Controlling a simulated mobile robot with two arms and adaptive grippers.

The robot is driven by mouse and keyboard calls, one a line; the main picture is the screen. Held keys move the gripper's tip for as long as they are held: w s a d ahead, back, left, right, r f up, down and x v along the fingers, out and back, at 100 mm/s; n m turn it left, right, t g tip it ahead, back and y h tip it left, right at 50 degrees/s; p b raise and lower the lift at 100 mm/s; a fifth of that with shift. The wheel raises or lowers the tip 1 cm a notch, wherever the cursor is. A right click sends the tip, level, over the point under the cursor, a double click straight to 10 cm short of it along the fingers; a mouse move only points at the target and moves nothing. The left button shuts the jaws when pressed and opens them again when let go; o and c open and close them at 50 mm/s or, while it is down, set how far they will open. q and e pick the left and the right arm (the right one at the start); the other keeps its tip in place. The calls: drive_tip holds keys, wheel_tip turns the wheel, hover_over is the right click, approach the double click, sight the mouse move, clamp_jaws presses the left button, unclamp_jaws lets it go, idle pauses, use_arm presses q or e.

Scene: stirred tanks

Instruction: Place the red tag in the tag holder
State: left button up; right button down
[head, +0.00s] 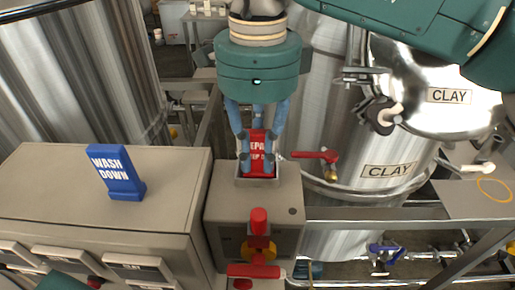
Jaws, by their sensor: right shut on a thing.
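The red tag (259,160) has white lettering, partly covered by the fingers, and stands upright. My right gripper (260,165) comes down from above and is shut on the tag, one blue finger on each side.
A blue "WASH DOWN" tag (116,174) stands on the beige cabinet (60,190) at left. A red-handled valve (318,156) is close to the right of the gripper. Red and yellow controls (259,222) are on the box front. Steel tanks labelled "CLAY" (388,170) stand behind.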

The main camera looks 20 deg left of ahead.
drive_tip(key=shift+s+f, duration=0.15)
drive_tip(key=shift+f, duration=0.1)
drive_tip(key=c, duration=1.6)
unclamp_jaws()
drive_tip(key=shift+r, duration=0.15)
drive_tip(key=shift+r, duration=0.65)
wheel_tip(320, 180, up, 11)
drive_tip(key=shift+b, duration=0.45)
